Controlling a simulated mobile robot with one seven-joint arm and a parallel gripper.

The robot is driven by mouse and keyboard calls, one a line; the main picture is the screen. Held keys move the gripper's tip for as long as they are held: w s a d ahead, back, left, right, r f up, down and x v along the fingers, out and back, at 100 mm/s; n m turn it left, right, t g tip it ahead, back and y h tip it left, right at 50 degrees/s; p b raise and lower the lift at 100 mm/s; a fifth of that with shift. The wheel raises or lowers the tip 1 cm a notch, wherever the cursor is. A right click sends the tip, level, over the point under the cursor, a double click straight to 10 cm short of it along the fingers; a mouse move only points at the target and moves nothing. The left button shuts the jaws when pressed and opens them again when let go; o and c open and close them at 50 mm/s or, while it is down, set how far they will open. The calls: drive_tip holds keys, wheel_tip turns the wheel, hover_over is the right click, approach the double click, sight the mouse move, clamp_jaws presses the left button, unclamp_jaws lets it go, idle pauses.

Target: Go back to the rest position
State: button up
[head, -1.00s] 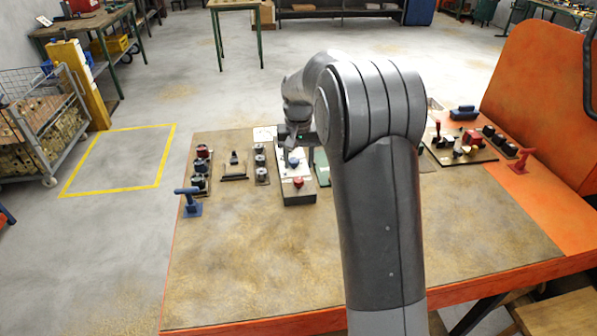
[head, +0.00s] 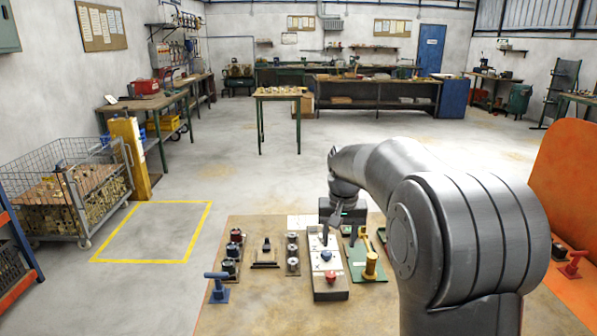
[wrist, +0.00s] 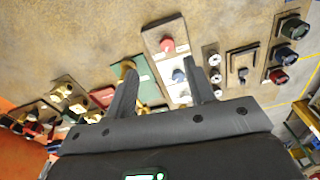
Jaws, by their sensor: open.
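My gripper (wrist: 160,95) is open, with its two dark fingers spread apart and no object seen held between them. In the head view my gripper (head: 338,217) is above the far part of the workbench (head: 255,310), over the pale panel (head: 323,285). The panel carries a blue knob (head: 326,256) and a red knob (head: 331,277). In the wrist view the red knob (wrist: 167,45) and the blue knob (wrist: 179,76) show beyond the fingers. My arm hides the right part of the bench in the head view.
A green plate with a brass part (head: 371,266) lies right of the panel. Dark-knobbed boards (head: 232,254) and a blue T-handle (head: 217,288) are at left. An orange panel (head: 570,185) rises at right. A wire cage (head: 70,200) stands on the floor beside a clear yellow-outlined area.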

drive_tip(key=s+d+r+t, duration=0.1)
drive_tip(key=s+r, duration=0.2)
drive_tip(key=s, duration=0.5)
drive_tip(key=s+d+r+t, duration=0.1)
drive_tip(key=s+r, duration=0.2)
drive_tip(key=s, duration=0.4)
drive_tip(key=s+f+n+t, duration=0.1)
drive_tip(key=s+f+t, duration=0.1)
drive_tip(key=s, duration=1.4)
drive_tip(key=shift+d+f+t, duration=0.15)
drive_tip(key=shift+f+t, duration=0.25)
drive_tip(key=shift+f, duration=0.2)
